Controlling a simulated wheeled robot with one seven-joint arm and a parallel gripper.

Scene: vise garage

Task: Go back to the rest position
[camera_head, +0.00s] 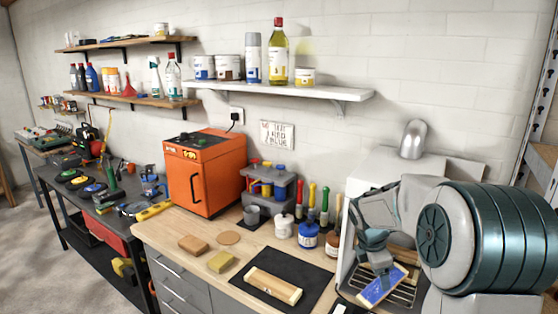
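My arm fills the right side of the head view, with its large teal and grey link in front. My gripper (381,268) points down at the right end of the workbench. It is right at a blue block with a tan edge (381,290), above a light box with dark slats (405,291). The fingers are small and partly hidden, so I cannot tell whether they are closed on the block or only touch or overlap it.
A white shelf (290,90) is above. A metal upright (540,120) stands at right.

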